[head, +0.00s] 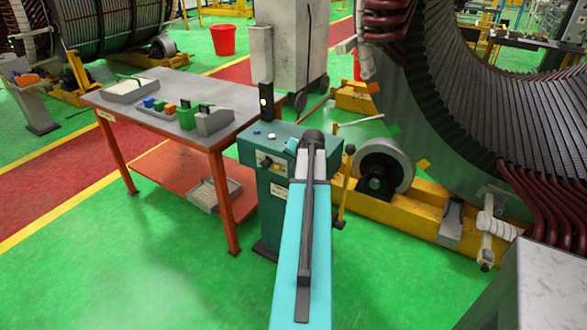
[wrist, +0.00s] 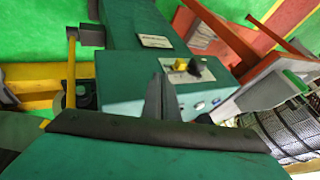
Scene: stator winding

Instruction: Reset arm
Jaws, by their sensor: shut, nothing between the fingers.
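My teal arm reaches up from the bottom middle of the head view to a dark joint near the green control cabinet (head: 288,212). My gripper is not clearly visible there; the arm hides that area. In the wrist view, my gripper (wrist: 160,84) shows as narrow dark fingers, shut together and empty. They stand in front of the green cabinet (wrist: 130,75), beside its panel with a yellow knob (wrist: 187,58). I cannot tell how far they are from the panel. A teal part of my own arm fills the bottom of the wrist view.
An orange-legged table (head: 150,90) with a tray, coloured blocks and small devices stands left of the cabinet. A large stator (head: 450,120) on yellow supports with a grey roller (head: 395,163) fills the right. A grey box (head: 535,290) is lower right. Green floor lies open at lower left.

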